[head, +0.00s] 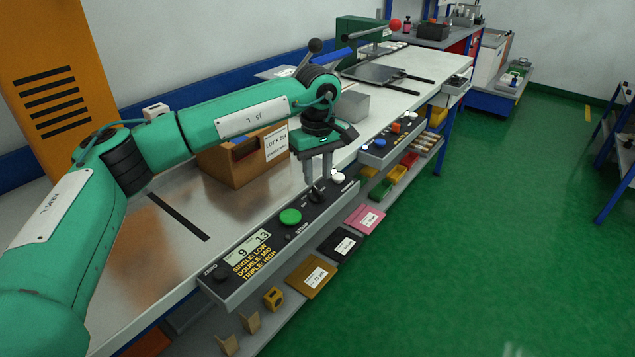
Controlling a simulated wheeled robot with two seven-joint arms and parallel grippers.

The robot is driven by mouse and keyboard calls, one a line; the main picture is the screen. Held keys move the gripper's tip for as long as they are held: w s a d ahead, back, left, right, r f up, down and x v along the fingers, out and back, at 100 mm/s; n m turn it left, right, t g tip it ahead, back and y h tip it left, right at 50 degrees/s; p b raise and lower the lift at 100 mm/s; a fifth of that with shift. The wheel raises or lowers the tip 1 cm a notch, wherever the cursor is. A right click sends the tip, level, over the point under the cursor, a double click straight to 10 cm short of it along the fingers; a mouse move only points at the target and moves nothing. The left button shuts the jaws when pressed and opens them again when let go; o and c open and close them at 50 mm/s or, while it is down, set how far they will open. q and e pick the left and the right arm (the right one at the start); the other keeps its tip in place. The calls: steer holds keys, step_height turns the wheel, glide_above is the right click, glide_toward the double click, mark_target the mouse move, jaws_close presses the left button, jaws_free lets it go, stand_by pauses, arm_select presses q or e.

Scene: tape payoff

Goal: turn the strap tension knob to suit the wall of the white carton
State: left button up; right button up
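The control panel (215,287) runs along the front edge of the bench. It carries a display reading 9 and 13, lettering for single low, double mid and triple high, and a green button (290,216). A black knob (316,195) sits beyond the green button; its pointer and markings are too small or covered to read. My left gripper (317,184) points down with its fingertips right at this knob. I cannot tell whether the fingers grip it. I cannot make out a white carton. My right gripper is out of view.
A white button (337,178) is close beyond the knob. A second panel (372,157) with coloured knobs lies farther along. A shelf (288,313) below holds pads and small blocks.

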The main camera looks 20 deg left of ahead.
mark_target(317, 190)
arm_select(q)
step_height(317, 190, up, 10)
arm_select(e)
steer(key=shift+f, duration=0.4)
arm_select(q)
steer(key=shift+f, duration=0.1)
